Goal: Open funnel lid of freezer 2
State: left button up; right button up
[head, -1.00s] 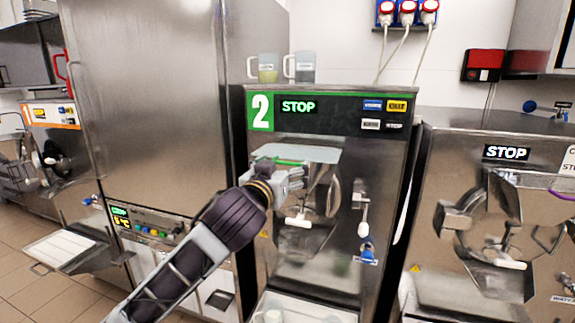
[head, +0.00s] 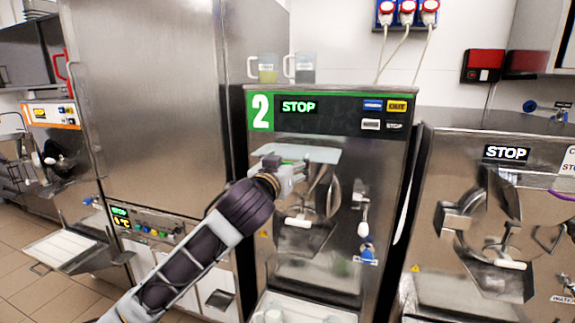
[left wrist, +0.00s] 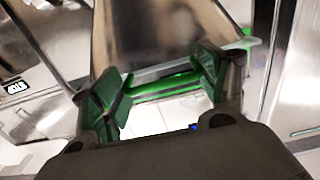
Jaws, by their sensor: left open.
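Freezer 2 (head: 331,115) stands in the middle of the head view, with a green-edged panel and a large "2". Its funnel lid (head: 312,154) is a pale, flat plate lying about level below the panel. A green strip shows at its left end, and in the left wrist view a green bar (left wrist: 165,86) lies along the plate's edge. My left gripper (head: 291,170) is at the left end of the lid. Its green-padded fingers (left wrist: 160,87) are open on either side of the green bar; contact cannot be told. My right gripper is not in view.
A steel cabinet (head: 150,90) stands close on the left of freezer 2. Another freezer (head: 470,145) stands on the right. Two measuring jugs, one with yellowish liquid (head: 267,68) and one grey (head: 303,68), stand on top of freezer 2. A lever with a blue knob (head: 366,250) sticks out.

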pick_arm(q)
grip_shut()
dwell(0.5)
jog(key=shift+d, duration=0.1)
